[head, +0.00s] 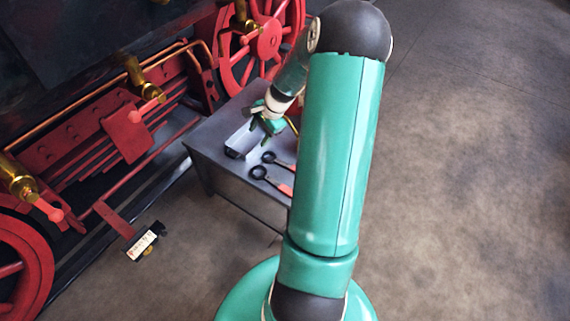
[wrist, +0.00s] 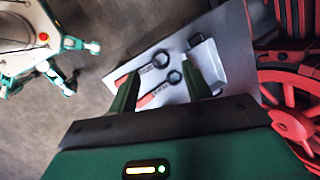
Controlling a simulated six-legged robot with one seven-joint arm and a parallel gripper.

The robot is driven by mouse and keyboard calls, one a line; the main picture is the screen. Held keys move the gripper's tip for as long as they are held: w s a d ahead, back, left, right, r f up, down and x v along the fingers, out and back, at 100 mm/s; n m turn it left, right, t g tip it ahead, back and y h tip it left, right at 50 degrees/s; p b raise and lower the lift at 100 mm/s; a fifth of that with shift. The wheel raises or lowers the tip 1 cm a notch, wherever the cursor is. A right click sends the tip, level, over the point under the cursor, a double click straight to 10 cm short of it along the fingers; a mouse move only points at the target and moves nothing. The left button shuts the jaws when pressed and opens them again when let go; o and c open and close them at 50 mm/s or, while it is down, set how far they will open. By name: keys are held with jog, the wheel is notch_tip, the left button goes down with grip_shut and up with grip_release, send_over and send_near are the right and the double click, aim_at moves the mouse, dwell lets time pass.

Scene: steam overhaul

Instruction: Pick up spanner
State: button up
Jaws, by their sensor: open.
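Two dark ring-ended spanners with red handles lie side by side on a grey table (head: 207,137). In the head view, the nearer spanner (head: 260,173) and the farther spanner (head: 269,158) have handles partly hidden behind my arm. In the wrist view, one spanner (wrist: 161,60) and the other (wrist: 173,78) show between and beyond my fingers. My gripper (head: 260,126) is open and empty, above the table near a grey open box. It also shows in the wrist view (wrist: 162,68), its fingers spread apart over the spanners. I see no contact with either spanner.
The grey box (wrist: 207,62) sits on the table beside the spanners. A red-wheeled steam engine (head: 125,130) stands against the table's far and left side. A small labelled object (head: 142,242) is on the floor at left. Floor (head: 450,180) to the right is clear.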

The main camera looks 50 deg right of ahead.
jog(key=s+d+f+m+t, duration=0.2)
jog(key=s+d+f+m, duration=0.35)
jog(key=d+f, duration=0.4)
jog(key=m+t, duration=0.3)
jog(key=m, duration=0.6)
send_near(289, 165)
jog(key=shift+h, duration=0.4)
jog(key=x, duration=0.5)
jog(key=a+x, duration=0.1)
jog(key=x, duration=0.1)
jog(key=shift+w+f, duration=0.2)
jog(key=shift+f, duration=0.1)
jog(key=shift+d, duration=0.1)
jog(key=shift+c, duration=0.2)
grip_shut()
